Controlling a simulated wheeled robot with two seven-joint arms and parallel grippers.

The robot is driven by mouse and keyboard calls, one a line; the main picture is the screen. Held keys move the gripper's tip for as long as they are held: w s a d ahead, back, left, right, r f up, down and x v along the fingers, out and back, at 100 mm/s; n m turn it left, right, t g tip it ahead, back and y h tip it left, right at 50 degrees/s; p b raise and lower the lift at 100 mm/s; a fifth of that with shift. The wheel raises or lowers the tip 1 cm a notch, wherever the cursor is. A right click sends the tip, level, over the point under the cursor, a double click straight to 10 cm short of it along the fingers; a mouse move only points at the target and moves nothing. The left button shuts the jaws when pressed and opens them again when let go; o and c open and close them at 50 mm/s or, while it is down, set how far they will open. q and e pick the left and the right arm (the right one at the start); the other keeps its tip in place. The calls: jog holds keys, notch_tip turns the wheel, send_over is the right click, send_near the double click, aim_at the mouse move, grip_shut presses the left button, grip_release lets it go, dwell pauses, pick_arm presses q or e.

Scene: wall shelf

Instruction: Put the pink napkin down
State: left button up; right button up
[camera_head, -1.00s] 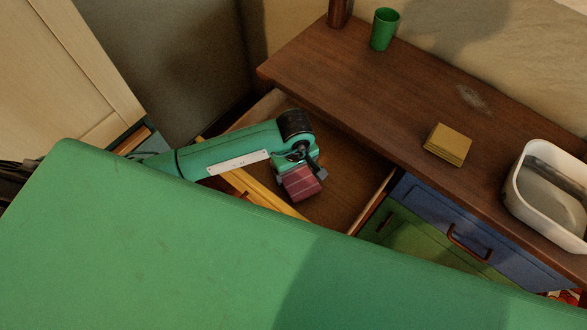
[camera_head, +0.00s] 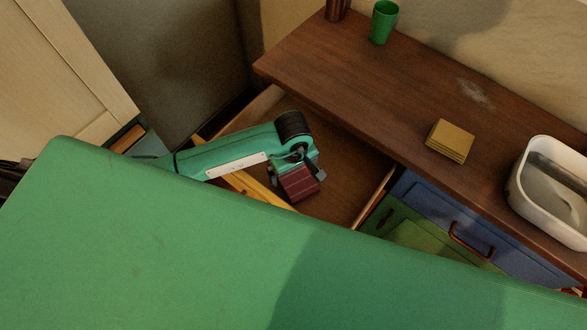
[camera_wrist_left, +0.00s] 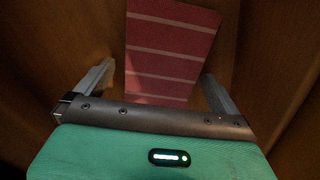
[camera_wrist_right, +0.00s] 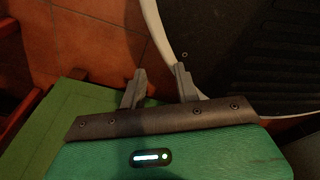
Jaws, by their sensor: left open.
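The pink napkin (camera_head: 299,184), a dark pink folded rectangle with pale stripes, is inside the open drawer (camera_head: 345,193). It also shows in the left wrist view (camera_wrist_left: 172,45), over the brown wooden drawer interior. My left gripper (camera_head: 297,175) is over the napkin's near part, with its fingers spread to either side. In the left wrist view a gap shows between the napkin and each finger. I cannot tell exactly how high the napkin is above the drawer floor. My right gripper (camera_wrist_right: 158,83) has its fingers a little apart with nothing between them.
The brown top (camera_head: 400,110) above the drawer bears a green cup (camera_head: 384,22), a yellow-brown stack (camera_head: 450,141) and a white tub (camera_head: 550,190). A blue drawer front (camera_head: 440,212) is right of the open drawer. A large green surface (camera_head: 180,240) fills the foreground.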

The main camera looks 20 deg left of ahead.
aim_at(294, 173)
pick_arm(q)
notch_tip(294, 173, up, 5)
jog(key=shift+w+r+b, duration=0.1)
jog(key=shift+b, duration=0.35)
notch_tip(294, 173, up, 7)
jog(key=shift+b, duration=0.35)
pick_arm(e)
jog(key=shift+w+a+f, duration=0.1)
jog(key=shift+w+f, duration=0.1)
jog(key=shift+w, duration=0.5)
jog(key=shift+s, duration=0.2)
